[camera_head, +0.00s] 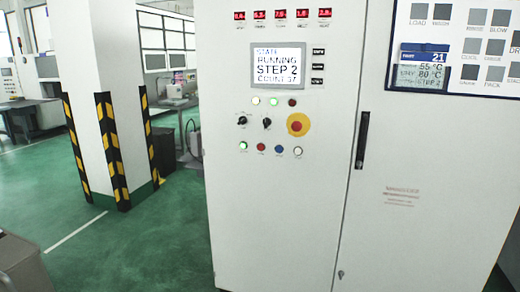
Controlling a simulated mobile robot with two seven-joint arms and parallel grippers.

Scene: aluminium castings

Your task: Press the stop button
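A tall white control cabinet (270,220) stands in front of me. On its door is a row of small round push buttons: a green one (243,145), a red one (261,147), a blue one (279,149) and a white one (298,151). Above the white one is a larger red mushroom button (297,125) on a yellow round plate. I cannot read any label that marks one as stop. The screen (275,66) reads "STATE RUNNING STEP 2". Neither of my grippers is in view.
Two black rotary switches (254,122) sit left of the mushroom button, with small lamps (273,102) above. A black door handle (362,140) is to the right. A white pillar with black-yellow guards (110,150) stands left. Green floor (150,240) is open before it.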

